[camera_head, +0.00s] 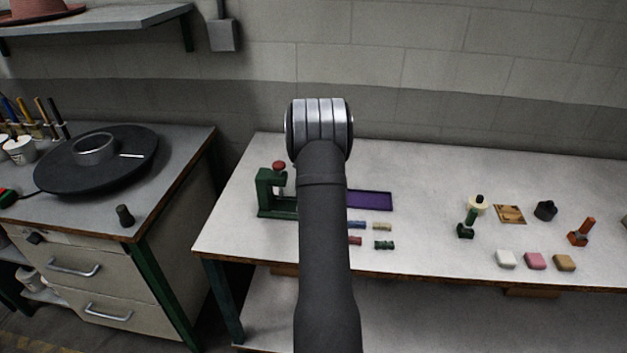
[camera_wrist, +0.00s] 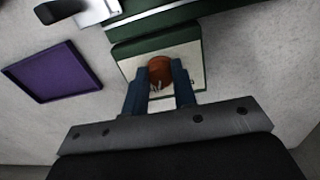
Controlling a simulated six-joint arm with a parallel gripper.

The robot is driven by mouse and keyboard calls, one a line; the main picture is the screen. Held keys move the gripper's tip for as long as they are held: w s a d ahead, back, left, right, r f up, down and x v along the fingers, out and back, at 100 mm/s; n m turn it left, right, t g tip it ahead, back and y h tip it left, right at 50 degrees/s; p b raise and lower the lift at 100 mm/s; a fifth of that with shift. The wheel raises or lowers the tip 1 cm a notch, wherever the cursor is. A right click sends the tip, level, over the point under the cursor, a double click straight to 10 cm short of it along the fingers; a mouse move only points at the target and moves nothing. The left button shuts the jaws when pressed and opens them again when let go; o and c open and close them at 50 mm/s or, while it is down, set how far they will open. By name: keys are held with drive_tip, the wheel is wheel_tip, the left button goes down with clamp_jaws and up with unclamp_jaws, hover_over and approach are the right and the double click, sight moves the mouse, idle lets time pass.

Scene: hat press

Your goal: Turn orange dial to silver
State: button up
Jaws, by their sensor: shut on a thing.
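In the wrist view, the orange dial (camera_wrist: 160,70) is a round orange-brown knob in front of a pale panel (camera_wrist: 193,55) with a dark green edge. My gripper (camera_wrist: 162,73) has its two blue-grey fingers on either side of the dial, shut on it. Small light marks show at the dial's lower edge, too small to read. I cannot make out a silver mark or which setting the dial points at.
A purple tray (camera_head: 370,200) lies right of my arm; it also shows in the wrist view (camera_wrist: 52,72). A green press (camera_head: 265,195) with a red knob (camera_head: 279,166) stands left. Small coloured pieces (camera_head: 384,245) lie in front of the tray.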

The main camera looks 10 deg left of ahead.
drive_tip(key=shift+m, duration=0.4)
drive_tip(key=o, duration=1)
drive_tip(key=shift+r, duration=0.1)
wheel_tip(320, 180, up, 17)
drive_tip(key=shift+a+r, duration=0.15)
drive_tip(key=shift+a, duration=0.25)
drive_tip(key=f, duration=1.7)
drive_tip(key=shift+d+f, duration=0.3)
drive_tip(key=shift+d, duration=0.05)
